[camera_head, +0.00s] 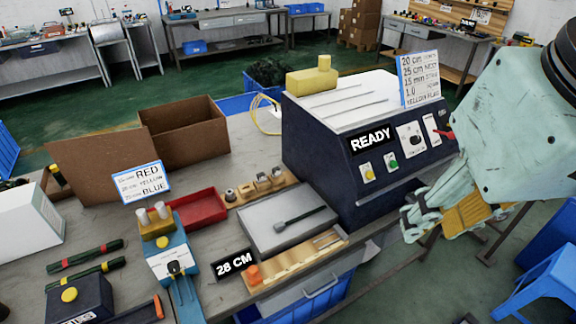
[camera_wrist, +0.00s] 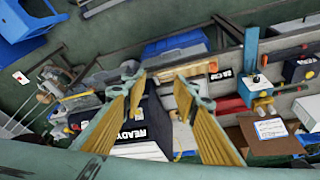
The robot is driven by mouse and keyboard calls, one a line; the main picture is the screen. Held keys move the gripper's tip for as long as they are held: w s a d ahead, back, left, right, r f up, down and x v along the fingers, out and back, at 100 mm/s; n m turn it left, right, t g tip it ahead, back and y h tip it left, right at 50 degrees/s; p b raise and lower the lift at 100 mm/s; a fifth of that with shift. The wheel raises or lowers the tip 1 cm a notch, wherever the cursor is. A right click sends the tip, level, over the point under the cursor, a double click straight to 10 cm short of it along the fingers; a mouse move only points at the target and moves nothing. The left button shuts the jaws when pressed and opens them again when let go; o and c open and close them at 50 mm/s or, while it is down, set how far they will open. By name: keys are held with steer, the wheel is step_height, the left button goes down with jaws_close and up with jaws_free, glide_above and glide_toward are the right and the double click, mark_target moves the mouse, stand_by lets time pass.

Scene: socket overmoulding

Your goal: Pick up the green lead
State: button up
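No plainly green single lead stands out. A dark grey-green lead with a thicker end (camera_head: 300,221) lies on a grey metal plate (camera_head: 262,238) in the head view. Two dark green lengths with coloured bands, an upper one (camera_head: 85,256) and a lower one (camera_head: 86,274), lie at the left of the bench. My gripper (camera_head: 412,216) hangs in the air to the right of the READY machine, well apart from all of these. In the wrist view its two yellow-padded fingers (camera_wrist: 160,82) are spread, with nothing between the tips. I cannot make out a lead clearly there.
The dark blue READY machine (camera_head: 360,165) stands between my gripper and the plate. A wooden rack (camera_head: 300,264) and 28 CM sign (camera_head: 234,263) are in front of the plate. A red tray (camera_head: 200,208), a blue device (camera_head: 170,256) and cardboard boxes (camera_head: 185,133) stand left.

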steer(key=n+g+p, duration=0.4)
steer(key=n, duration=1.9)
glide_above(283, 223)
step_height(283, 223, down, 27)
steer(key=shift+f+b, duration=0.65)
steer(key=shift+f, duration=3.55)
